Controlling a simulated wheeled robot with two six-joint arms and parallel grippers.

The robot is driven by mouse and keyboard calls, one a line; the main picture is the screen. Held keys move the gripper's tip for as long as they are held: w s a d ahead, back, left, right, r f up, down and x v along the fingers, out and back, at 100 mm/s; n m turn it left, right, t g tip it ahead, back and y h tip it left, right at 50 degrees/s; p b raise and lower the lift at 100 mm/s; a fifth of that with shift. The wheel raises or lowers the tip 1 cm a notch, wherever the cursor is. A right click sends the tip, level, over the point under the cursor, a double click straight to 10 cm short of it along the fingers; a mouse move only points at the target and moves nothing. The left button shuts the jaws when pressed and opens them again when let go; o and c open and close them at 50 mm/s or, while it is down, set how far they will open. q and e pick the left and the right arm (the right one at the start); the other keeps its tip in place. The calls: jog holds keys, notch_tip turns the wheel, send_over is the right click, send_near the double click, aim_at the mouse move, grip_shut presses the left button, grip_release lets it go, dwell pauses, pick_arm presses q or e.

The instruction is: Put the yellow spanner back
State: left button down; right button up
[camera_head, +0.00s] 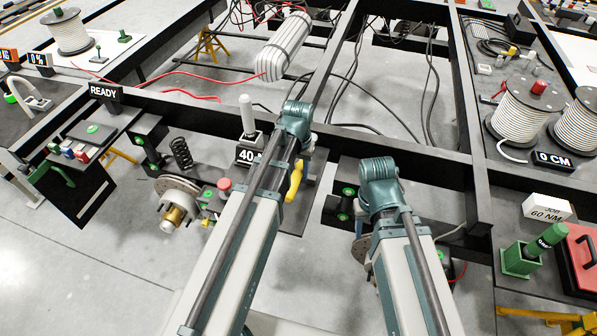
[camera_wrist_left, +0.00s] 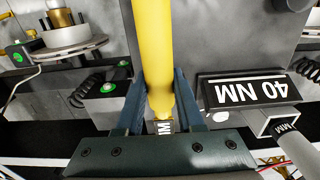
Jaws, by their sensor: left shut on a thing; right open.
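The yellow spanner (camera_head: 293,182) shows in the head view just right of my left forearm, over a grey plate beside the chassis rail. In the left wrist view its thick yellow shaft (camera_wrist_left: 152,40) runs down between the two blue fingers of my left gripper (camera_wrist_left: 162,103), which is shut on it. A small label with "NM" shows at its near end, partly hidden. In the head view my left forearm hides the gripper and part of the spanner. My right arm comes in at lower right; its gripper is hidden behind the arm.
A black "40 NM" sign (camera_head: 247,156) with a pale upright cylinder (camera_head: 246,115) stands left of the spanner. A brake hub (camera_head: 175,197) and spring (camera_head: 181,153) are further left. A "JOB 60 NM" block (camera_head: 546,207), green holder (camera_head: 520,261) and red box (camera_head: 580,262) are at right.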

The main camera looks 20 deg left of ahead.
pick_arm(q)
jog(key=shift+f+b, duration=3.2)
jog(key=shift+f, duration=0.05)
jog(key=shift+c, duration=2.2)
grip_release()
jog(key=shift+r, duration=0.15)
notch_tip(320, 180, up, 14)
jog(key=p, duration=1.4)
jog(key=shift+s, duration=0.1)
jog(key=shift+f, duration=0.2)
